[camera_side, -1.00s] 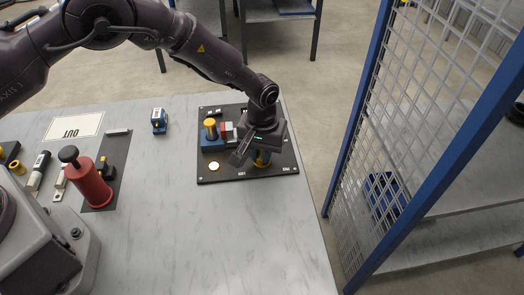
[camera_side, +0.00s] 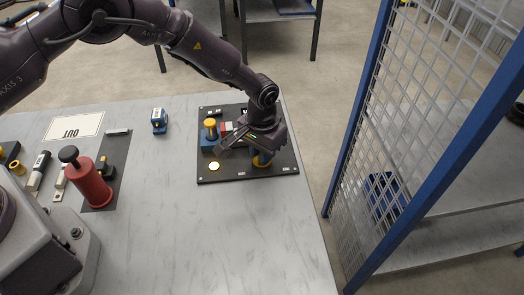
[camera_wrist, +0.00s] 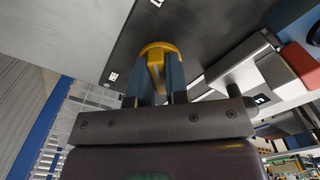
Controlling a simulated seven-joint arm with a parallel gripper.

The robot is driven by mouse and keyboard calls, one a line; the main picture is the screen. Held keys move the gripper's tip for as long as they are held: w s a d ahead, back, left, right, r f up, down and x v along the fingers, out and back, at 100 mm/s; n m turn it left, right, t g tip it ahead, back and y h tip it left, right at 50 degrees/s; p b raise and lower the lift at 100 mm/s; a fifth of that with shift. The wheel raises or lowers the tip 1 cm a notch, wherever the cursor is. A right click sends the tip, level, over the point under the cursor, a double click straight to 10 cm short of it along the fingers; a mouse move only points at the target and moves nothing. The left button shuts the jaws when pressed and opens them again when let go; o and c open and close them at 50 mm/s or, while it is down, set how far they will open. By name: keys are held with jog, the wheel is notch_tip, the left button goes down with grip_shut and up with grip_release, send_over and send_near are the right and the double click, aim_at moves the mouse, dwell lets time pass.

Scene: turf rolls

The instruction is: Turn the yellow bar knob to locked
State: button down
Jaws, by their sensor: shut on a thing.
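The yellow bar knob (camera_wrist: 155,55) shows in the wrist view, on the dark panel (camera_wrist: 195,30). My gripper (camera_wrist: 158,80) has its two blue-grey fingers on either side of the knob's bar and is shut on it. In the side view my gripper (camera_side: 262,148) is over the right part of the black panel (camera_side: 232,178), and hides most of the knob. Small white labels lie on the panel near the knob. Their text is too small to read, so I cannot tell which position the knob points to.
A blue block with a yellow-topped post (camera_side: 210,128) and a red-and-grey piece stand left of my gripper on the panel. A red cylinder (camera_side: 90,184) stands at left. A mesh fence (camera_side: 375,150) is at right. The front table is clear.

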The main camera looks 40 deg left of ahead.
jog(key=shift+r, duration=0.1)
jog(key=c, duration=1.1)
grip_release()
notch_tip(320, 180, up, 13)
jog(key=shift+f, duration=0.1)
jog(key=s+a+r+t, duration=0.2)
jog(key=s+a+r, duration=0.3)
jog(key=s+r, duration=0.2)
jog(key=s+a+r+t, duration=0.1)
jog(key=s+a+r, duration=0.5)
jog(key=s, duration=0.5)
jog(key=s+a+r+t, duration=0.2)
jog(key=s+a+r, duration=0.4)
jog(key=s+r, duration=0.2)
jog(key=shift+s+a+t, duration=0.15)
jog(key=shift+s+t, duration=0.15)
jog(key=shift+s, duration=0.4)
